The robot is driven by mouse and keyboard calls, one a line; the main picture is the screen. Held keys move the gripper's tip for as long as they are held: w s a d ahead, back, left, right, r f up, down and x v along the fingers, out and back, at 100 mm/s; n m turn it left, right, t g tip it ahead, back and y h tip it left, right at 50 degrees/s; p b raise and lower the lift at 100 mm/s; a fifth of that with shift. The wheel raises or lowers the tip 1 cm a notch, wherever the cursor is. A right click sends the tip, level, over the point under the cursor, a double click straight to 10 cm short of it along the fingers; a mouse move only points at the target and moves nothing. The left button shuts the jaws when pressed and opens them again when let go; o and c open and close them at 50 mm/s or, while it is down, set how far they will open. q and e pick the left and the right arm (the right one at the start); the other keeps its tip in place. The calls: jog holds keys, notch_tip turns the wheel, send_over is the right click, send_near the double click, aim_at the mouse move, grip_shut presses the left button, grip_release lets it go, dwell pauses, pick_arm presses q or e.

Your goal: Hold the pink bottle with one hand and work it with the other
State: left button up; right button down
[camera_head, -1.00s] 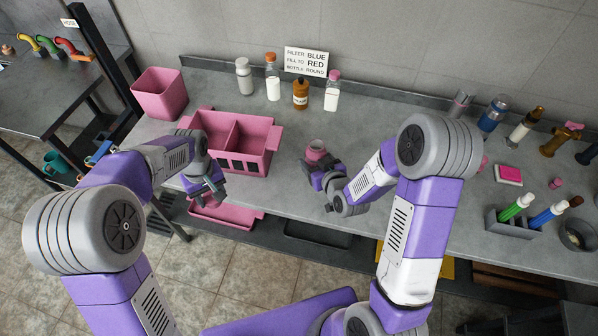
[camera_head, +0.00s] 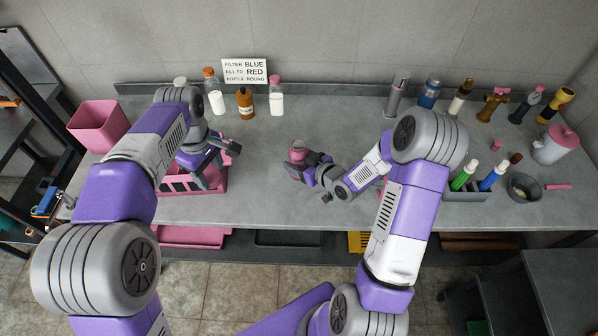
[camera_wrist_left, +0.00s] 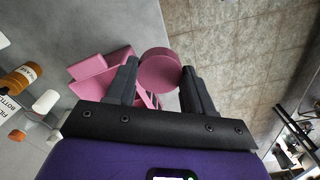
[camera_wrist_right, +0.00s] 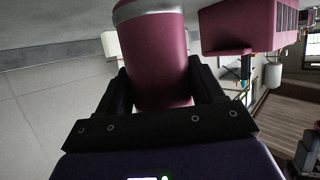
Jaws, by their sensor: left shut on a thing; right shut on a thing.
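The pink bottle (camera_head: 297,153) is in my right gripper (camera_head: 304,172), held near the middle of the bench. In the right wrist view the pink bottle (camera_wrist_right: 157,62), with a grey band, sits between both fingers. My left gripper (camera_head: 222,163) is shut on a round pink cap (camera_wrist_left: 159,70), seen between its fingertips in the left wrist view.
A pink bin (camera_head: 98,127) stands at the left. An amber bottle (camera_head: 245,104) and a pink-capped bottle (camera_head: 276,104) stand by the sign (camera_head: 245,71) at the back. A marker holder (camera_head: 468,195) and pan (camera_head: 523,187) are at the right. The bench between the grippers is clear.

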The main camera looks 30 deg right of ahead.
jog(key=shift+f+b, duration=0.35)
jog(key=shift+f, duration=1.75)
jog(key=shift+f, duration=0.1)
jog(key=shift+c, duration=0.8)
grip_release()
